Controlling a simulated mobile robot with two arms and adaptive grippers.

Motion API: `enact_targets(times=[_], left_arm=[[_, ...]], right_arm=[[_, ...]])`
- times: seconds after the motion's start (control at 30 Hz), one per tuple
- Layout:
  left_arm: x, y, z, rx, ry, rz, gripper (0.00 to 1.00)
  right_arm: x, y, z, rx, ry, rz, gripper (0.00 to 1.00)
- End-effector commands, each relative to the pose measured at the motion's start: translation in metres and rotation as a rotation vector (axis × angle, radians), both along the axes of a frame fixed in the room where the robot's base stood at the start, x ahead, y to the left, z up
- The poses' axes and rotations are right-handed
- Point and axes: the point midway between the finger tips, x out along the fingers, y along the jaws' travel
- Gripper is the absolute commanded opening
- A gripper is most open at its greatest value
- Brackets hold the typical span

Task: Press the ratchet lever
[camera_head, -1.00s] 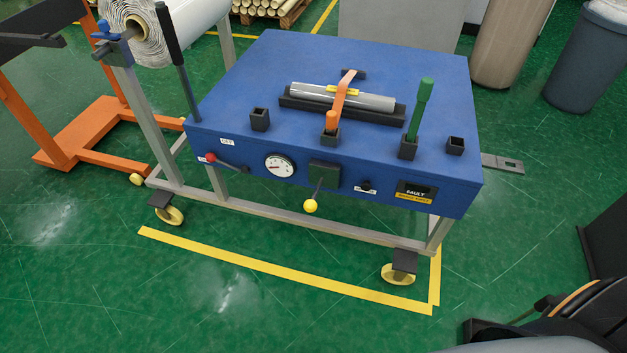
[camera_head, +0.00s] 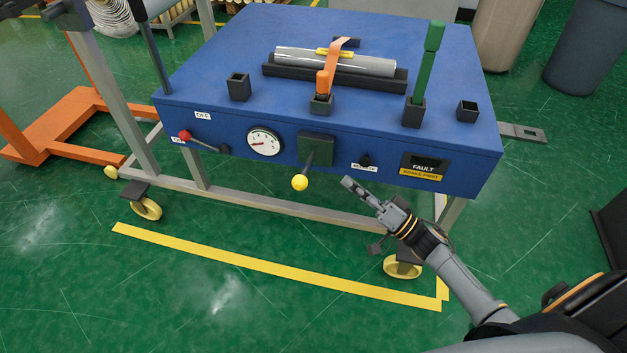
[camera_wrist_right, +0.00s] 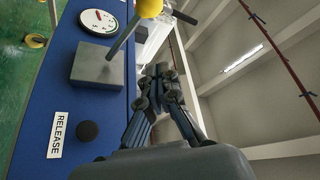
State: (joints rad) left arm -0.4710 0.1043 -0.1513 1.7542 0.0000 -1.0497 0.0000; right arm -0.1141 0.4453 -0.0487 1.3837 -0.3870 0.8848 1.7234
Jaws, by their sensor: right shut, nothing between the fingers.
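A lever with a yellow ball knob (camera_head: 300,183) sticks out and down from a grey box (camera_head: 315,148) on the front panel of the blue machine (camera_head: 230,148). It looks like the ratchet lever. My right gripper (camera_head: 349,183) is shut and empty, in front of the panel, to the right of the yellow knob and apart from it. In the right wrist view the fingers (camera_wrist_right: 160,75) are together, and the yellow knob (camera_wrist_right: 149,8) shows at the top, above them. My left gripper is not in view.
The panel also has a red-knobbed lever (camera_head: 184,135), a gauge (camera_head: 264,142), a black release button (camera_head: 365,160) and a FAULT display (camera_head: 423,167). A green handle (camera_head: 424,75) and an orange strap (camera_head: 333,70) over a roll stand on top. Floor in front is clear.

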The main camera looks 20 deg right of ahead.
Motion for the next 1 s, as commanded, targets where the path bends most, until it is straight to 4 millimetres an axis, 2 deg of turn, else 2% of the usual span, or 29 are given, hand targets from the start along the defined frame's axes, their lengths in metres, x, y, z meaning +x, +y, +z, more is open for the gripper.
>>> enact_targets(times=[0.47,0.57,0.97,1.0], left_arm=[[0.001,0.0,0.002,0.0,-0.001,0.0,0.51],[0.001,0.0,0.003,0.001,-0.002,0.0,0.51],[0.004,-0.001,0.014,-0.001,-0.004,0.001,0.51],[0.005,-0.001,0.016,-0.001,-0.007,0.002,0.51]], right_arm=[[0.005,0.004,0.005,0.008,-0.004,0.01,0.0],[0.015,0.012,0.009,0.008,-0.006,0.01,0.0],[0.079,0.058,0.034,0.009,-0.005,0.009,0.0],[0.074,0.062,0.025,0.01,0.002,0.009,0.0]])
